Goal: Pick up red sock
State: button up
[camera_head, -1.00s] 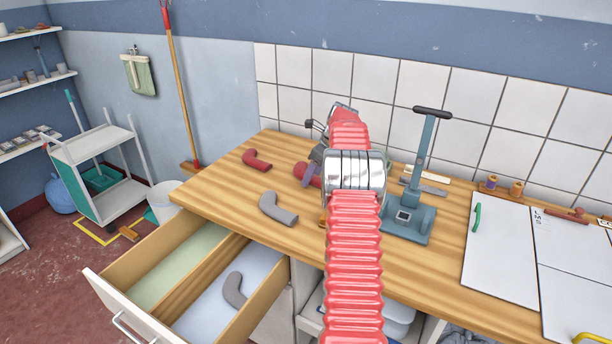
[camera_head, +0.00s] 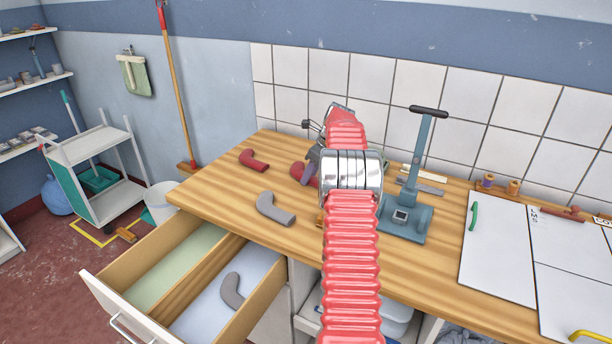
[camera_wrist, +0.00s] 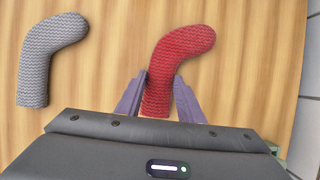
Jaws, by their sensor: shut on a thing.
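A red sock (camera_wrist: 180,55) lies between the two purple fingers of my gripper (camera_wrist: 160,90) in the wrist view. The fingers are shut on its lower straight part, and its bent end sticks out beyond them. In the head view this red sock (camera_head: 300,172) is partly hidden by my gripper (camera_head: 311,165) and sits at or close to the wooden table top. I cannot tell whether it is clear of the surface. A second red sock (camera_head: 254,160) lies further left on the table.
A grey sock (camera_head: 275,208) lies on the table; a grey sock also shows in the wrist view (camera_wrist: 48,55). Another grey sock (camera_head: 232,290) is in the open drawer (camera_head: 262,304) below. A blue-grey press (camera_head: 405,222) stands right of my arm. White boards (camera_head: 498,250) lie further right.

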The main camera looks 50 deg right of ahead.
notch_tip(320, 180, up, 10)
jog(key=shift+r, duration=0.15)
dwell(0.4)
jog(key=shift+s, duration=0.1)
dwell(0.5)
